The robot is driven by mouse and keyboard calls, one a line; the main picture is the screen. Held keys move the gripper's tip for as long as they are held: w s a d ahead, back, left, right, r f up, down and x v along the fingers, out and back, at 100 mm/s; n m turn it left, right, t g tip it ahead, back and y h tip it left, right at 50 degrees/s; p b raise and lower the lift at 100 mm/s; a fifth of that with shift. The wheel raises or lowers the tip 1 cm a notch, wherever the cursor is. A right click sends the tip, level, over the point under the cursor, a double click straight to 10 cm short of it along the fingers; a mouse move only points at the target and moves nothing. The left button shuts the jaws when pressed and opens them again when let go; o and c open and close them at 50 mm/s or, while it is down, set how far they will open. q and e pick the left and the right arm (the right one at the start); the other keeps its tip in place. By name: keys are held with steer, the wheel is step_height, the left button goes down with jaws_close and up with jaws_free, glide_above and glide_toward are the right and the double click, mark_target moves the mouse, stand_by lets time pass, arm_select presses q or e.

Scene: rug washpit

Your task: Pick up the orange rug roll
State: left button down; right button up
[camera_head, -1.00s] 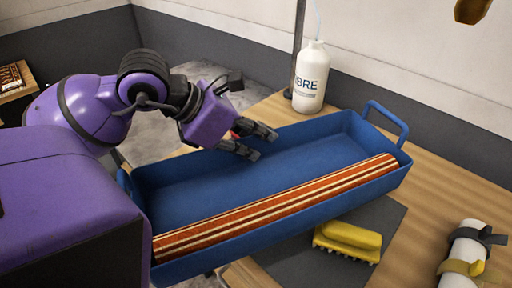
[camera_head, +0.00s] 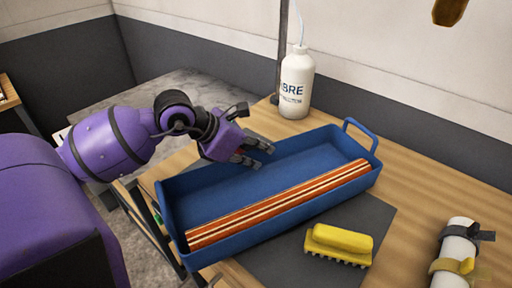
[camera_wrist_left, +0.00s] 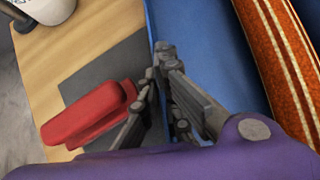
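The orange rug roll (camera_head: 280,204), striped with cream and dark lines, lies lengthwise in the blue tray (camera_head: 184,196) along its near wall. It also shows at the right of the left wrist view (camera_wrist_left: 284,62), partly out of frame. My left gripper (camera_head: 257,153) is over the tray's far wall, apart from the roll, with the roll on the near side. My right gripper is not in view.
A white bottle (camera_head: 297,88) stands behind the tray beside a thin post. A yellow brush (camera_head: 340,243) lies on a dark mat (camera_head: 290,262) in front. A strapped white roll (camera_head: 457,248) is at right. A red block-like object (camera_wrist_left: 90,112) lies beyond the tray's far wall.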

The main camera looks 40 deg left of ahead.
arm_select(q)
steer(key=shift+f, duration=0.8)
steer(key=c, duration=2)
jaws_free()
